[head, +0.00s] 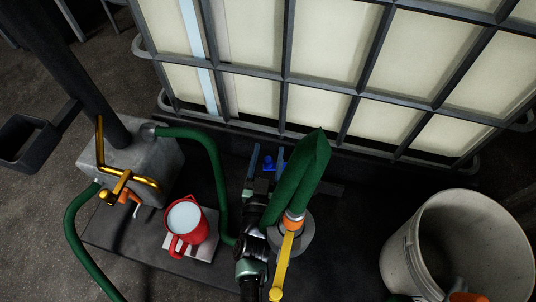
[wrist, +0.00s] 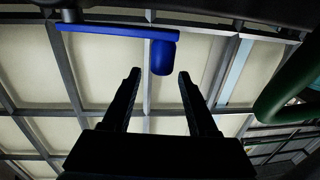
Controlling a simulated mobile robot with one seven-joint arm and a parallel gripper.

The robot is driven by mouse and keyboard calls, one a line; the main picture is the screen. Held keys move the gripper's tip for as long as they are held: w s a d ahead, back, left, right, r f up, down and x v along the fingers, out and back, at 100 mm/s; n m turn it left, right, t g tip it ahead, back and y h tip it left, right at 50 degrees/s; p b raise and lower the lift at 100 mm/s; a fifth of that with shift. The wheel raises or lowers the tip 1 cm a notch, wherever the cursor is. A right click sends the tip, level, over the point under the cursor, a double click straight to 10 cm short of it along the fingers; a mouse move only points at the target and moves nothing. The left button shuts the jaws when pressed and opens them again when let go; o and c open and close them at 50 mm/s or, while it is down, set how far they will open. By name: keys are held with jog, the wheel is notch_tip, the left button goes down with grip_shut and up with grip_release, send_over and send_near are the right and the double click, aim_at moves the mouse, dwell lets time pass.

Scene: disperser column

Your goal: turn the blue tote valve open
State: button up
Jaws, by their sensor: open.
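The blue tote valve handle (wrist: 115,31) shows large in the wrist view as a long bar with a short rounded grip (wrist: 163,57) at its right end. In the head view a small blue part (head: 267,163) shows low in front of the tote (head: 330,103), partly hidden by the dark arm and green hose. My gripper (wrist: 158,75) is open, its two dark fingers apart and empty. The blue grip appears between and just beyond the fingertips; I cannot tell any contact. My fingertips are not clear in the head view.
A thick green hose (head: 298,180) stands close right of the blue part, above a yellow lever (head: 283,265). A red jug (head: 187,222) stands left, beside a grey box (head: 135,165) with a yellow pipe. A pale bucket (head: 455,245) stands right.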

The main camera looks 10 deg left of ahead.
notch_tip(320, 180, up, 8)
jog(key=p, duration=0.5)
jog(key=shift+f, duration=0.25)
